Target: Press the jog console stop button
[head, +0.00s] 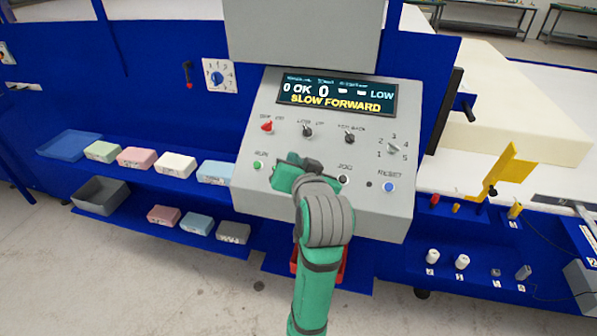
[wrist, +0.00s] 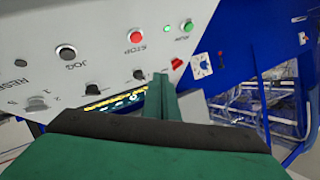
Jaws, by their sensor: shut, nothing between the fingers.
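The grey jog console (head: 395,215) slopes towards me in the middle of the head view. Its red stop button (wrist: 135,35) shows clearly in the wrist view, between the green run button and the black jog button. In the head view my green gripper (head: 291,172) covers the stop button. My gripper is shut with nothing in it, over the console's lower button row. In the wrist view its fingertips (wrist: 161,84) appear apart from the stop button, but I cannot judge their height above the panel. The display (head: 335,93) reads "SLOW FORWARD".
Around the stop button sit the green run button (head: 258,165), the black jog button (head: 343,179) and the blue reset button (head: 388,187). A red knob (head: 267,127) and black knobs stand above them. Foam blocks (head: 137,158) line the shelves at left. A big foam slab (head: 520,110) lies at right.

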